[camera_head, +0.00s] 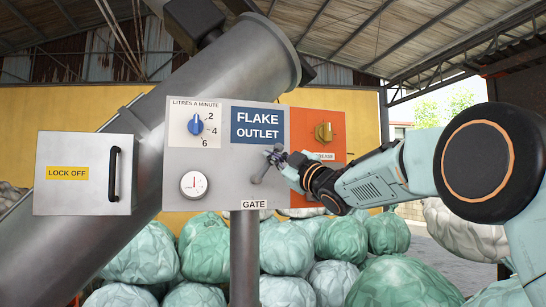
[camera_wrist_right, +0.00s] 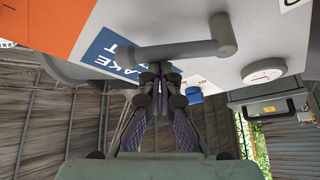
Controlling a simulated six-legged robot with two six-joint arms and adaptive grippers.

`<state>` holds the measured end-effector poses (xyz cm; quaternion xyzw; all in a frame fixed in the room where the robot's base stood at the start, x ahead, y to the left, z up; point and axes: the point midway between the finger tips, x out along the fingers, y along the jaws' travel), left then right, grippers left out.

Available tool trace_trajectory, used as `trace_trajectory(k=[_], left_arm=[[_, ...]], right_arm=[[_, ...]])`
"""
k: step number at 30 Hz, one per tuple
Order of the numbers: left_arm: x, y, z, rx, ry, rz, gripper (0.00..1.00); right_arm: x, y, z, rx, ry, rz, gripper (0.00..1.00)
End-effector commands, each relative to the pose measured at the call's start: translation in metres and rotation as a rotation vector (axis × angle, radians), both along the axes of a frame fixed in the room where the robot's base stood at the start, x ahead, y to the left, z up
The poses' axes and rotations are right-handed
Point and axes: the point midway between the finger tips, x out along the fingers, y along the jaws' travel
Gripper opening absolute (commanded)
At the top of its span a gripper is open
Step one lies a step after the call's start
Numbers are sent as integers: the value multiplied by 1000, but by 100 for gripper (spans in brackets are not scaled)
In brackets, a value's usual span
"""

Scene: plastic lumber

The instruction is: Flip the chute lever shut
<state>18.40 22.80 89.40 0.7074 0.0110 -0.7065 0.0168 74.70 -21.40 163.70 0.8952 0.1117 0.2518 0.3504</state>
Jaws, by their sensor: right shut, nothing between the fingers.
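The chute lever (camera_head: 262,172) is a grey bar on the front of the flake outlet panel, above the GATE label (camera_head: 254,204). In the head view it slants from lower left to upper right. In the right wrist view the lever (camera_wrist_right: 180,50) lies across the picture just beyond my fingertips, with a thick cylindrical end at the right. My right gripper (camera_head: 280,158) is shut and empty, close against the lever's upper part. The fingertips also show in the right wrist view (camera_wrist_right: 158,70); I cannot tell whether they touch it. My left gripper is out of view.
A LOCK OFF box (camera_head: 85,173) stands left. A large grey chute (camera_head: 215,82) passes behind. Several green sacks (camera_head: 285,248) lie behind the post.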

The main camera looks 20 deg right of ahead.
Motion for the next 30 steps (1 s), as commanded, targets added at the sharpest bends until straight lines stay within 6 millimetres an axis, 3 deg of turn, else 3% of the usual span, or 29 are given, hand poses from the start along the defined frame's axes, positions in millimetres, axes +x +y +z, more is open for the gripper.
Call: trace_trajectory(k=[5,18,30], left_arm=[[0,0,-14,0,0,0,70],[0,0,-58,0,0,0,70],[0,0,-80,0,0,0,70]], right_arm=[[4,-8,-11,18,3,-2,0],[4,-21,-34,437,20,0,0],[3,-29,-48,675,28,-1,0]])
